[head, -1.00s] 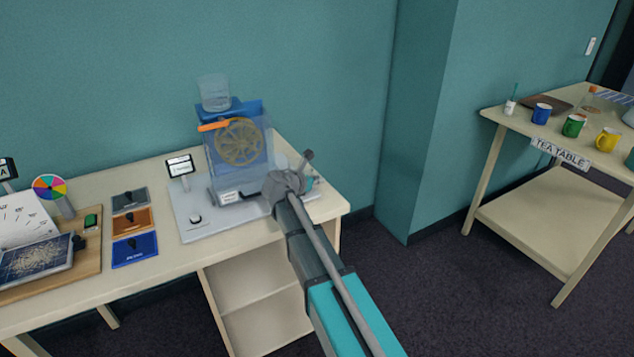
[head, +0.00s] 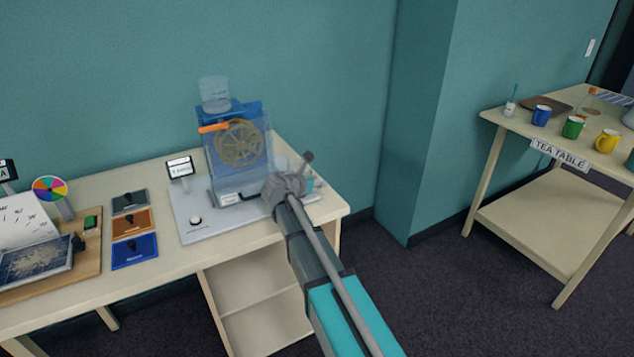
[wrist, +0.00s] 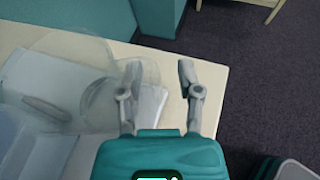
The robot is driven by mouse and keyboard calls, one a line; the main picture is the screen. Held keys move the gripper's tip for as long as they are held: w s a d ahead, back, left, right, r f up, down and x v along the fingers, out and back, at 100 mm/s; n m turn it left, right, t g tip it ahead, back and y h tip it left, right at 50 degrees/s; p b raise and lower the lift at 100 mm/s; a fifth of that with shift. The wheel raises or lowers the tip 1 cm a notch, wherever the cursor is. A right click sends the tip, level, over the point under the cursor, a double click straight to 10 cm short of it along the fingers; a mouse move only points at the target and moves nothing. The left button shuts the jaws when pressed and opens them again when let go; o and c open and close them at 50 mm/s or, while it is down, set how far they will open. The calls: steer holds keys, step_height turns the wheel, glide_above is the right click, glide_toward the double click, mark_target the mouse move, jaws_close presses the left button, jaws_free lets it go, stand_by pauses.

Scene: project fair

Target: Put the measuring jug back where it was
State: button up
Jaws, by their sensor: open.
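A clear, see-through vessel (wrist: 72,62) that looks like the measuring jug shows in the wrist view, to the left of my fingers. Its rounded outline and a smaller clear loop (wrist: 92,104) lie close to my left finger; whether they touch is unclear. Another clear container (head: 214,94) stands on top of the blue water-wheel box.
The blue wheel box (head: 237,150) with an orange lever stands on a grey base plate (head: 188,222) beside my gripper. Coloured switch plates (head: 133,223) lie further left. The tea table (head: 515,118) with mugs stands apart at the right, with open floor between.

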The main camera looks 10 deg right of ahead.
steer(key=p+v, duration=0.4)
steer(key=v, duration=0.8)
steer(key=shift+p, duration=0.3)
steer(key=shift+s+d, duration=0.1)
steer(key=shift+d, duration=0.05)
steer(key=s+d+f+m+g+y, duration=0.2)
steer(key=s+f+m+g+y, duration=0.1)
steer(key=s+m, duration=0.4)
steer(key=s+d+f+m+g+y, duration=0.2)
steer(key=s+d+f+m+y, duration=0.1)
steer(key=s+m, duration=0.5)
steer(key=s+d+f+m+g+y, duration=0.3)
steer(key=s+m, duration=0.4)
steer(key=m, duration=0.3)
step_height(320, 180, down, 2)
steer(key=shift+f+g+y, duration=0.15)
steer(key=shift+g+y, duration=0.15)
steer(key=shift+y, duration=0.5)
steer(key=shift+s, duration=0.15)
stand_by(0.4)
